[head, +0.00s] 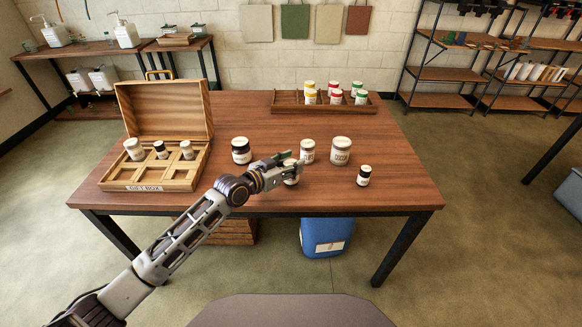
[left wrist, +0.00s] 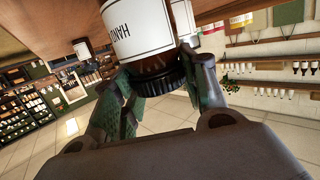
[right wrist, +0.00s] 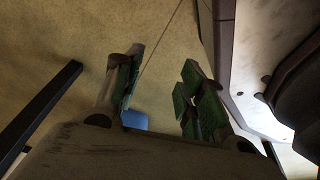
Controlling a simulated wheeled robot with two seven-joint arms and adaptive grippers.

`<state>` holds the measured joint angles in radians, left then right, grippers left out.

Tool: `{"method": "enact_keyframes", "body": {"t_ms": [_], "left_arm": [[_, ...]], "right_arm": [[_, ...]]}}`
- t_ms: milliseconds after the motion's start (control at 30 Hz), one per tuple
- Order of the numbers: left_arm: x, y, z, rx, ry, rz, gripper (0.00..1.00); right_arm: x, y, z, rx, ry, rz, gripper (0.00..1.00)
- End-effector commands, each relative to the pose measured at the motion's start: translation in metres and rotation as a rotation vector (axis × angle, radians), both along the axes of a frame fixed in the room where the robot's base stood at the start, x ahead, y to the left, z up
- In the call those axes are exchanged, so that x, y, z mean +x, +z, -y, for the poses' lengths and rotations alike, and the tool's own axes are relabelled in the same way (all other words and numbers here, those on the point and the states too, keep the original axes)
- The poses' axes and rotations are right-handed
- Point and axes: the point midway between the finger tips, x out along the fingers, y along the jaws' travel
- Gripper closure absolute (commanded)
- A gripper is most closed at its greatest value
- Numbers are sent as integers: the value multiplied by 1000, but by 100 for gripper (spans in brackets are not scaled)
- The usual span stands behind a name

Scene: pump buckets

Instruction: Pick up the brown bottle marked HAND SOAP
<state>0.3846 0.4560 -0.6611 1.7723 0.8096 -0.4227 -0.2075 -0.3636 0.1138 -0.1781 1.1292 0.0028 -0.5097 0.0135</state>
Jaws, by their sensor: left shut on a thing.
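My left gripper (head: 283,162) reaches over the front part of the table. It is shut on the bottle (head: 291,177), which is mostly hidden behind its fingers in the head view. In the left wrist view the bottle (left wrist: 140,28) is brown with a black cap and a white label, of which "HAND" can be read; the rest is cut off. The fingers (left wrist: 158,82) are on either side of the bottle at its cap end. I cannot tell whether its base touches the table. My right gripper (right wrist: 158,92) is open and empty above the floor, outside the head view.
On the table (head: 240,200), a dark-capped jar (head: 241,151) stands left of my gripper. Two white-labelled jars (head: 308,151) (head: 341,150) and a small dark bottle (head: 364,175) stand right. A gift box (head: 150,186) holds several bottles at left. A wooden tray (head: 290,107) of jars stands behind.

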Motion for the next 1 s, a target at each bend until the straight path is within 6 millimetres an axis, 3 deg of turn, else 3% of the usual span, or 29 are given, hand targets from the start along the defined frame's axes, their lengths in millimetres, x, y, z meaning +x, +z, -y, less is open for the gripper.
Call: {"method": "enact_keyframes", "body": {"t_ms": [267,500,700,1000], "left_arm": [[0,44,1,-3,-1,5,96],[0,74,1,-1,-1,5,96],[0,84,1,-2,-1,3,96],[0,85,1,-1,0,3,96]], "right_arm": [[-21,-8,9,-10,1,-23,60],[-21,-10,22,-25,6,-19,60],[-17,-9,25,-29,6,-15,60],[-21,-10,20,-22,5,-19,60]]}}
